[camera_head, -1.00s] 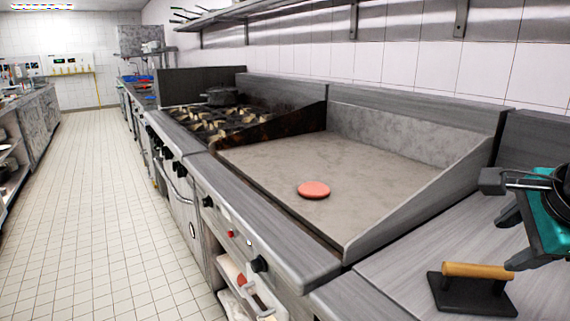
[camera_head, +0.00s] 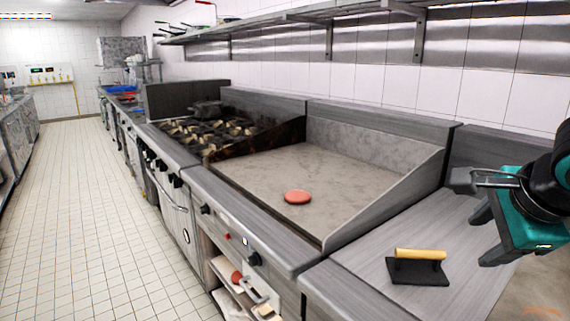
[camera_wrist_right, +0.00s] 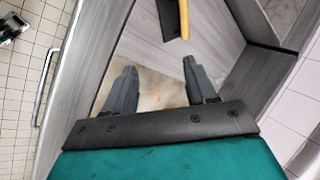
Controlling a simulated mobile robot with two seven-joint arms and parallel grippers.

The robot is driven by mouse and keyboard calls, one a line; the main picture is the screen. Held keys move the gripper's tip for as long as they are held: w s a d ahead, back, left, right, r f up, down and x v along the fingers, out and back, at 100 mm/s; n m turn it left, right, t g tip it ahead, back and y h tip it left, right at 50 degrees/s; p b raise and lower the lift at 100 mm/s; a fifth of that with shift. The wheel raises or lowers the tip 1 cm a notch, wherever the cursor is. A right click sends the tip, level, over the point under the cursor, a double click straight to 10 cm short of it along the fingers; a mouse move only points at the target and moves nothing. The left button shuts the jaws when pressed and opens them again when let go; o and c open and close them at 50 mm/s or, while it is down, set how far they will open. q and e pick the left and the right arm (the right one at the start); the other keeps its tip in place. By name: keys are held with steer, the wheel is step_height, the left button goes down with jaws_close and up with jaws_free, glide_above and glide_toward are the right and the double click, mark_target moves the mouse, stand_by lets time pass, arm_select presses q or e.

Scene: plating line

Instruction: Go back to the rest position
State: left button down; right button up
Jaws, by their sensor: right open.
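My right gripper (camera_head: 476,238), teal with dark grey fingers, is at the right edge of the head view, above and to the right of a black press with a yellow wooden handle (camera_head: 418,270). The press stands on the grey counter, apart from the gripper. In the right wrist view the two fingers (camera_wrist_right: 160,84) are spread with nothing between them, and part of the press (camera_wrist_right: 170,22) shows at the top. A round reddish patty (camera_head: 297,197) lies on the griddle. My left gripper is not in view.
The griddle (camera_head: 320,168) has low side walls. A burner range with a dark pot (camera_head: 207,109) stands beyond it. A wall shelf (camera_head: 290,22) runs above. The tiled floor aisle (camera_head: 85,210) at left is clear. The counter (camera_head: 365,255) around the press is mostly free.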

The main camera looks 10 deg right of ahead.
steer(key=s+a+f+n+y, duration=0.1)
steer(key=a+f+n+y, duration=0.1)
steer(key=a+f+n, duration=0.45)
steer(key=s+a+f+n+y, duration=0.1)
steer(key=a+f+n, duration=0.3)
steer(key=f+n, duration=0.55)
steer(key=s+a+f+n+g, duration=0.1)
steer(key=s+a+f+n, duration=0.1)
steer(key=s+f+n, duration=0.35)
steer(key=s+a+f+n+g, duration=0.2)
steer(key=s+a+f, duration=0.1)
steer(key=s+f, duration=0.45)
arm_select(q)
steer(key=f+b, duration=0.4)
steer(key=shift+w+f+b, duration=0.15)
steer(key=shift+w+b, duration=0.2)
arm_select(e)
steer(key=w+a+f+t, duration=0.1)
steer(key=w+f+t, duration=0.2)
steer(key=f, duration=0.4)
steer(key=w+a+f+t+y, duration=0.1)
steer(key=w+f+t, duration=0.3)
steer(key=f, duration=0.3)
steer(key=shift+w+a+n, duration=0.25)
steer(key=shift+w+n, duration=0.1)
steer(key=shift+w, duration=0.1)
